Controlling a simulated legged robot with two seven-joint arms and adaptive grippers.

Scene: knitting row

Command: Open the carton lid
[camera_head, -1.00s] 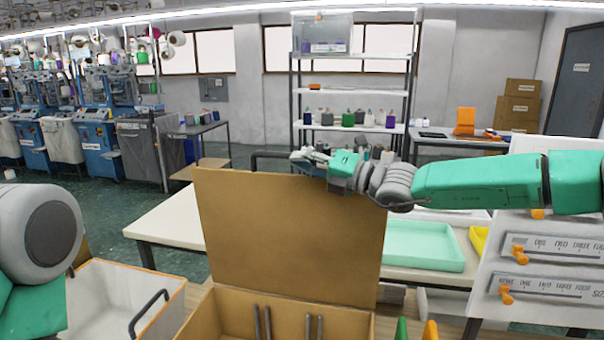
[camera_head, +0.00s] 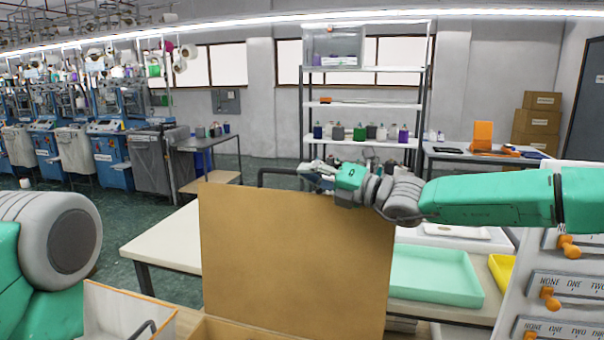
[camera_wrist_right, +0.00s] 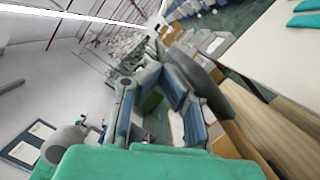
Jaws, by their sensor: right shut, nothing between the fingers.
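The carton lid (camera_head: 295,260) is a brown cardboard panel standing about upright in the middle of the head view. Only a strip of the carton (camera_head: 235,330) shows below it at the bottom edge; its inside is cut off. My right gripper (camera_head: 312,170) is at the lid's top edge, on its far side, with the forearm reaching in from the right; I cannot tell whether it touches the lid. In the right wrist view, the right gripper (camera_wrist_right: 160,95) is shut and empty. My left arm shows at the left, but its gripper is out of view.
A white bin (camera_head: 115,312) with a dark handle stands left of the carton. Behind the lid is a pale table (camera_head: 165,245) with a mint tray (camera_head: 435,275) and a yellow tray (camera_head: 502,270). A white panel with orange sliders (camera_head: 570,285) stands at the right.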

